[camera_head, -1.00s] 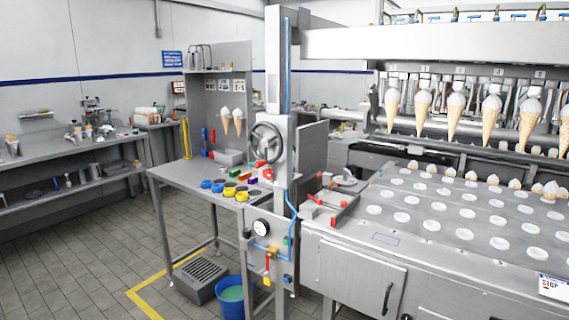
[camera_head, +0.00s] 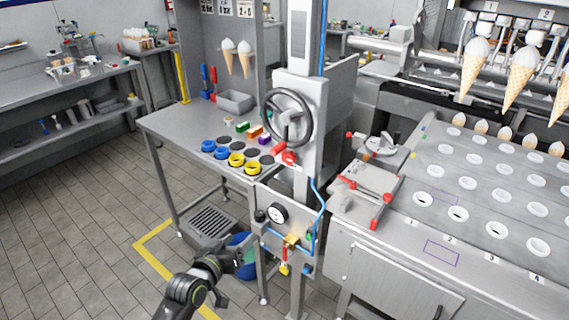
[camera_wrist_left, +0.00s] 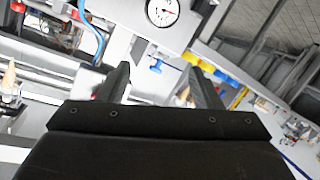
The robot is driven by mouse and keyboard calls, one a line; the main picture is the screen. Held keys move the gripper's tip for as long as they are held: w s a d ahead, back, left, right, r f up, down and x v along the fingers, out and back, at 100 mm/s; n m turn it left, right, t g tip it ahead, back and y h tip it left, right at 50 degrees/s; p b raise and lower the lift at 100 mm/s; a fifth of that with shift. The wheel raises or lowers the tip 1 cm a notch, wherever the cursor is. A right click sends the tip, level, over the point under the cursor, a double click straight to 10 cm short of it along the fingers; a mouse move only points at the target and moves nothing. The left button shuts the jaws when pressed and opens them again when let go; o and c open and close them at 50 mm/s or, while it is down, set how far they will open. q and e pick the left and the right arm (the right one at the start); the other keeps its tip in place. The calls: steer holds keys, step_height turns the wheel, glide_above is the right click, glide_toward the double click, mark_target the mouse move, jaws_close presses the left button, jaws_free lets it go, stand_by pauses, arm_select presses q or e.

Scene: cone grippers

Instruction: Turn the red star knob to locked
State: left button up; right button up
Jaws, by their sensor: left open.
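A red knob (camera_head: 290,158) sits on the front of the grey column, just below the handwheel (camera_head: 287,117). It is small here, so I cannot make out its star shape or any locked marking. My left gripper (camera_head: 243,254) is low in front of the column, below and left of the red knob and well apart from it. In the left wrist view its two dark fingers (camera_wrist_left: 160,82) are spread with nothing between them. The gauge panel shows beyond them, rotated, with its white dial (camera_wrist_left: 162,10). My right gripper is not in view.
The lower panel carries a gauge (camera_head: 277,213) and a yellow-and-red valve (camera_head: 288,243). A blue bucket (camera_head: 246,270) stands behind my left gripper. The steel table (camera_head: 165,128) holds blue and yellow rings. Red clamps (camera_head: 375,224) sit on the machine at right. Floor at left is clear.

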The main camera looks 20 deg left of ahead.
arm_select(q)
steer(key=d+r+t+h+p, duration=0.1)
steer(key=d+r+t+h, duration=0.2)
steer(key=r, duration=1.2)
steer(key=p, duration=0.3)
glide_toward(287, 160)
steer(key=shift+m, duration=0.4)
steer(key=x, duration=0.8)
steer(key=shift+w+d+r, duration=0.1)
steer(key=shift+w+d, duration=0.05)
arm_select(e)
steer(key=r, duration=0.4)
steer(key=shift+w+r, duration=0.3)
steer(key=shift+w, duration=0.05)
